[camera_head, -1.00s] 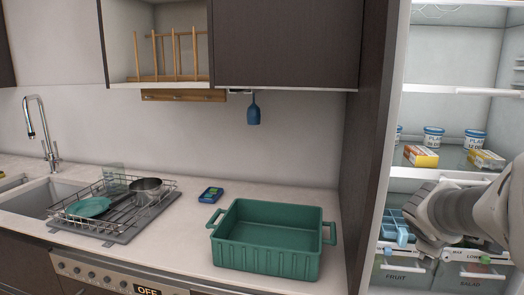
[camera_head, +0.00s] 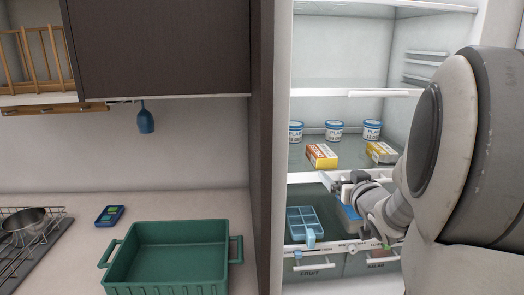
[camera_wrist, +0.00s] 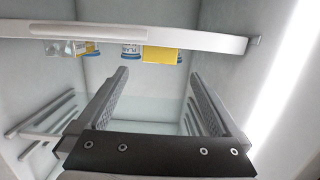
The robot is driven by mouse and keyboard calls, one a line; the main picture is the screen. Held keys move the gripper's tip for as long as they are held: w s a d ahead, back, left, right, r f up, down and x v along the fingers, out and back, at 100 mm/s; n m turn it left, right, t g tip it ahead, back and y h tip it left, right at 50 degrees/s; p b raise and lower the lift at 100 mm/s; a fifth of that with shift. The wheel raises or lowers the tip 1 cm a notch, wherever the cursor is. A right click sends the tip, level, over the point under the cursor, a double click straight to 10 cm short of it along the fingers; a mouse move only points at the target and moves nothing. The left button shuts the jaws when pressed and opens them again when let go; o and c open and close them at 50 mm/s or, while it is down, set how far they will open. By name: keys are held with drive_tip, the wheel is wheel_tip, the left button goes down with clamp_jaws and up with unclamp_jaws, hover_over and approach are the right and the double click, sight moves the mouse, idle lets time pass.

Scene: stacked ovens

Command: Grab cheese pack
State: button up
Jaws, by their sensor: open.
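Two small boxes lie on the fridge's middle glass shelf: an orange-and-white one (camera_head: 322,155) and a yellow-and-white one (camera_head: 382,152). I cannot read which of them, if either, is the cheese pack. My gripper (camera_head: 345,183) is at the fridge front, near the front rail of that shelf, below the boxes in the picture. In the wrist view my gripper (camera_wrist: 158,75) is open, with nothing between its fingers. A yellow box (camera_wrist: 161,54) and a second box (camera_wrist: 62,49) show beyond the fingertips, near the white shelf rail (camera_wrist: 125,33).
Several white cans (camera_head: 334,130) stand behind the boxes. A blue divided tray (camera_head: 302,222) and a blue item (camera_head: 350,214) are on the lower shelf. Drawers (camera_head: 318,270) sit below. A green crate (camera_head: 180,250) stands on the counter left of the fridge's side panel.

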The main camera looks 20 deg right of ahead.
sight(327, 163)
drive_tip(key=x, duration=1)
drive_tip(key=shift+w+f, duration=0.1)
drive_tip(key=shift+w, duration=0.3)
drive_tip(key=x, duration=0.1)
drive_tip(key=p+x, duration=0.1)
drive_tip(key=x, duration=0.2)
drive_tip(key=shift+w+r, duration=0.25)
drive_tip(key=shift+r, duration=0.2)
drive_tip(key=shift+w+d, duration=0.15)
drive_tip(key=shift+w, duration=0.4)
drive_tip(key=shift+c, duration=0.3)
drive_tip(key=c, duration=1.2)
drive_tip(key=shift+c, duration=0.7)
